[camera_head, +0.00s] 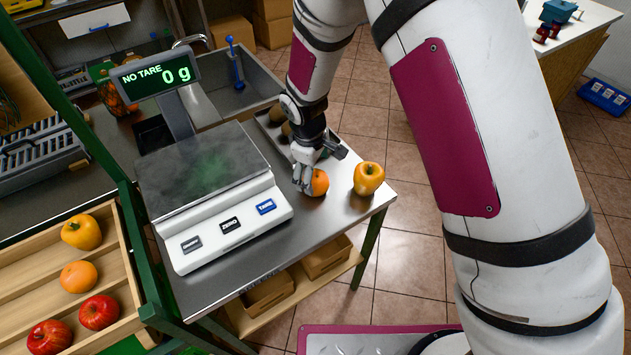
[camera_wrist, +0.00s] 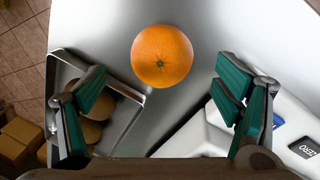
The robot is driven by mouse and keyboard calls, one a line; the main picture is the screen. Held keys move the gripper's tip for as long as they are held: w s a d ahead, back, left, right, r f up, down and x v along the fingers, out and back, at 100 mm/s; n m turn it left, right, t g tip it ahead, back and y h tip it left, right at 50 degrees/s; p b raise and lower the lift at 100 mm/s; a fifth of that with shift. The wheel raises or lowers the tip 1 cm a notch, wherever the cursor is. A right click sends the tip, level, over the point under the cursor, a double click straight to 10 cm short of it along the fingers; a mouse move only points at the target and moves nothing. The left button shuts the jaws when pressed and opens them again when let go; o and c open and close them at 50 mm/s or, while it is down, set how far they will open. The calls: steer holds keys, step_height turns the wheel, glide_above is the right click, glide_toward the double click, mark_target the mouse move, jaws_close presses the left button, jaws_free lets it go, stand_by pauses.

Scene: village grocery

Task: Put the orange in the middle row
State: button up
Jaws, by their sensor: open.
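An orange (camera_head: 318,183) sits on the metal counter, right of the scale, and my gripper (camera_head: 318,172) is just over it. In the wrist view the orange (camera_wrist: 162,56) lies ahead of the fingertips, roughly centred between the open fingers of my gripper (camera_wrist: 160,100), and is not gripped. A slanted wooden rack (camera_head: 60,262) with rows stands at the lower left. It holds a yellow-orange pepper or apple at the back, another orange (camera_head: 78,276) in the middle, and red apples in front.
The scale (camera_head: 205,180), reading 0 g, stands left of my gripper. A yellow fruit or pepper (camera_head: 368,178) sits right of the orange. A metal tray (camera_wrist: 95,65) with brown round items lies close to my gripper. A green post stands between rack and scale.

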mark_target(315, 182)
steer(key=shift+w+f+p, duration=0.25)
steer(key=shift+f, duration=1.3)
steer(key=shift+w+f+p, duration=0.2)
steer(key=shift+f+p, duration=0.05)
steer(key=shift+f, duration=1.25)
steer(key=c, duration=1.5)
steer(key=shift+c, duration=0.2)
